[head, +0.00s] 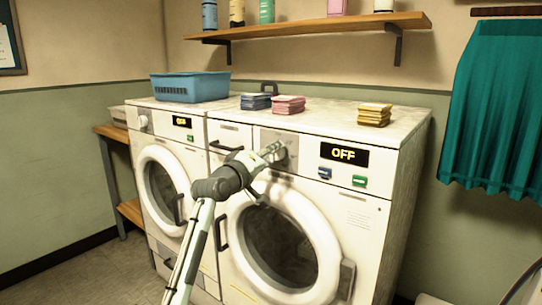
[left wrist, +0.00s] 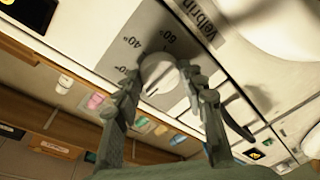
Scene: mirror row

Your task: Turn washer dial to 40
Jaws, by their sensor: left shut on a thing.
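The right washer (head: 365,215) is white, with a round door, and its display (head: 344,154) reads OFF. My left gripper (head: 274,151) reaches its control panel in the head view and hides most of the dial there. In the left wrist view the pale round dial (left wrist: 160,73) sits between the two fingers of my left gripper, which is shut on it. The grey plate (left wrist: 178,42) around the dial bears marks including 40° and 60°. I cannot tell which mark the dial points to. My right gripper is not in view.
A second washer (head: 163,170) stands to the left. A blue basket (head: 190,88) and folded cloth stacks, blue, pink (head: 288,105) and yellow (head: 374,115), lie on top. A shelf (head: 310,27) with bottles is above. A teal curtain (head: 495,110) hangs at the right.

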